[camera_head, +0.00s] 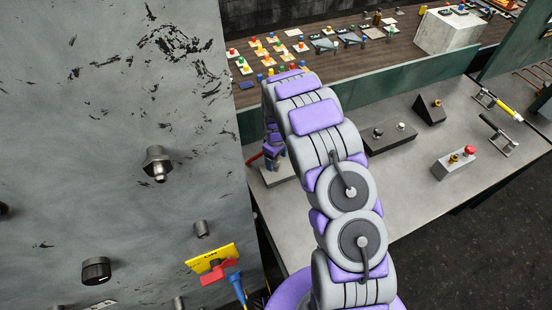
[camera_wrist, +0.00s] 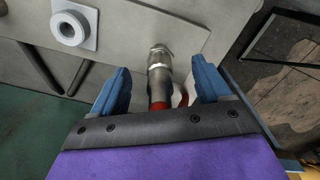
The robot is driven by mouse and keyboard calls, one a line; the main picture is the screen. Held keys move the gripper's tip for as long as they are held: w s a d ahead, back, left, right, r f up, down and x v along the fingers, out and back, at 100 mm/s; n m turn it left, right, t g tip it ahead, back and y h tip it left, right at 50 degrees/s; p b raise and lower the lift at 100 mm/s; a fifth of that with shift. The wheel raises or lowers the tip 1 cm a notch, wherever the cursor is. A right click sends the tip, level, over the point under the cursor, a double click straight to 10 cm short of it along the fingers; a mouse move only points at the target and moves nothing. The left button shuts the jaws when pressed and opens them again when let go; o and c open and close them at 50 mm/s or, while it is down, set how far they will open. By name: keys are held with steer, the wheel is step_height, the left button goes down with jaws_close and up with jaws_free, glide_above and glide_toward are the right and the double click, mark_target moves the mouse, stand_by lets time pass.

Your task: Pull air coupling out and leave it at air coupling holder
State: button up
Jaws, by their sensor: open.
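The air coupling (camera_wrist: 159,88) is a grey metal cylinder with a red band or hose at its near end. In the wrist view its far end meets a hex metal fitting (camera_wrist: 159,55) on a pale grey surface. My gripper (camera_wrist: 160,72) is open, with one blue finger on each side of the coupling and visible gaps to it. A white square block with a round socket (camera_wrist: 70,29) is at the upper left; I cannot tell whether it is the holder. In the head view my arm hides most of the gripper and coupling.
A grey bench (camera_head: 410,170) carries a black wedge (camera_head: 429,109), a box with a red button (camera_head: 455,162) and a yellow tool (camera_head: 510,109). A scuffed grey panel (camera_head: 100,130) with knobs and a yellow tag stands close on the left. Dark floor is clear at lower right.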

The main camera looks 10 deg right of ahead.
steer(key=shift+r+p, duration=0.5)
steer(key=shift+r, duration=2.7)
